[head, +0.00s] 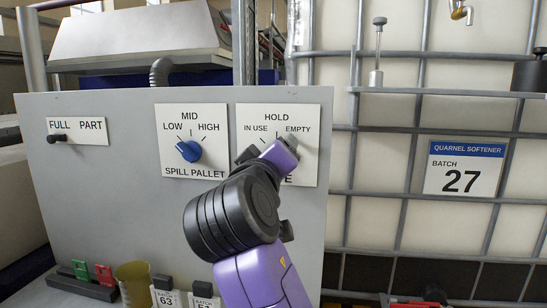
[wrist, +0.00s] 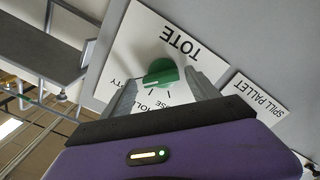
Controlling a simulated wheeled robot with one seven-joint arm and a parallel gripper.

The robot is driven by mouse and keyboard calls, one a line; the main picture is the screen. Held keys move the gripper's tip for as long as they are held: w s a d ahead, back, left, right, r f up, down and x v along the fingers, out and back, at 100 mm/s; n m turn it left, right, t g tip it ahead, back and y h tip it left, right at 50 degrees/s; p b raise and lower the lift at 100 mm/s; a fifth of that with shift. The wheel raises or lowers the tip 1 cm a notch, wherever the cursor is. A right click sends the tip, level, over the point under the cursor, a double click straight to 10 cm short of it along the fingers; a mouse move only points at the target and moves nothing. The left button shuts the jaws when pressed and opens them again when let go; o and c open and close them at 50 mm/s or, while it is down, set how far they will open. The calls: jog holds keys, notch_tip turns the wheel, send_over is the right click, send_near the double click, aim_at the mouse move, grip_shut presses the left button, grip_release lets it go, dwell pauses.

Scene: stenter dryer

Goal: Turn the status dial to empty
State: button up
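The status dial is a round green knob (wrist: 160,72) on a white plate (head: 308,112) marked HOLD, IN USE and EMPTY in the head view. In the wrist view the plate appears upside down, with TOTE beyond the knob. My gripper (head: 268,148) is in front of this plate and hides the knob in the head view. In the wrist view my gripper (wrist: 160,80) is open, with one finger to each side of the knob. I cannot tell whether the fingers touch it. A white mark shows on the knob's near edge; which label it points to is unclear.
A blue spill pallet dial (head: 189,151) sits on the plate to the left. A black FULL/PART switch (head: 57,138) is further left. A caged white tote (head: 390,180) stands on the right. Batch tags (head: 167,298) and a yellowish cup (head: 134,284) are below the panel.

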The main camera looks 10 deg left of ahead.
jog(key=s+b, duration=0.1)
jog(key=s, duration=0.7)
jog(key=shift+a+b, duration=0.15)
jog(key=shift+b, duration=0.2)
jog(key=shift+w, duration=0.1)
